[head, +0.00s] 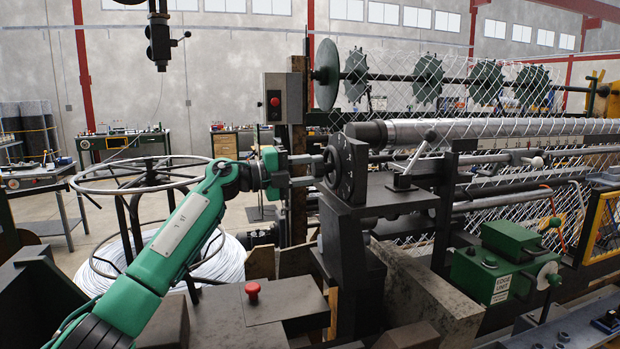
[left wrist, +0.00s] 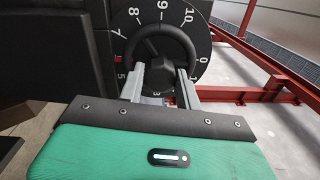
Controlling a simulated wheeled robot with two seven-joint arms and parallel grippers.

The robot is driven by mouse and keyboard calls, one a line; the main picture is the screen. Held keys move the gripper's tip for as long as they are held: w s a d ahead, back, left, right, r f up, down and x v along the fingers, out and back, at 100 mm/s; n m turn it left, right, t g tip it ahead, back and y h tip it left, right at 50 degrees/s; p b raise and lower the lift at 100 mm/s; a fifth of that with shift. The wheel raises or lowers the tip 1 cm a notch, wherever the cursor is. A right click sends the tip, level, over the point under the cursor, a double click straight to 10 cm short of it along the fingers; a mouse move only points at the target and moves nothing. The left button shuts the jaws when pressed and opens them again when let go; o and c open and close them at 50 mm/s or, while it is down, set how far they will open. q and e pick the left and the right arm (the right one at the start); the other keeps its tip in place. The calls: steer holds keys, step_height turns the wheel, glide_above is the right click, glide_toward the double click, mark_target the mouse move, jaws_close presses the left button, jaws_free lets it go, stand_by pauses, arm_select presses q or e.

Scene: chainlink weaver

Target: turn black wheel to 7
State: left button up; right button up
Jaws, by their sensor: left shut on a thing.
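The black wheel (head: 347,168) is a dark numbered disc on the end of the machine's dark housing. In the left wrist view, the black wheel (left wrist: 185,42) has a raised rim, a hub and white numbers. A red mark (left wrist: 117,58) lies between the 7 and the 5; the digit there is hard to read. The 7 sits just above it. My left gripper (head: 318,170) reaches the wheel from the left; in the wrist view my left gripper (left wrist: 160,80) is shut on the wheel, its fingers either side of the hub. My right gripper is not in view.
A control box (head: 287,99) with a red button stands behind my gripper. A wire coil on a reel (head: 230,262) is below my left arm. A red push button (head: 252,289) sits on the front cabinet. A green box (head: 487,272) stands at right. Wire mesh runs behind.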

arm_select(q)
steer(key=m+b, duration=0.1)
steer(key=m, duration=0.2)
steer(key=shift+f+m, duration=0.15)
steer(key=shift+m, duration=0.25)
steer(key=shift+m+b, duration=0.7)
steer(key=shift+m, duration=0.6)
steer(key=o, duration=1)
steer(key=shift+a, duration=0.5)
steer(key=b+v, duration=0.2)
steer(key=v, duration=1)
steer(key=shift+a, duration=0.4)
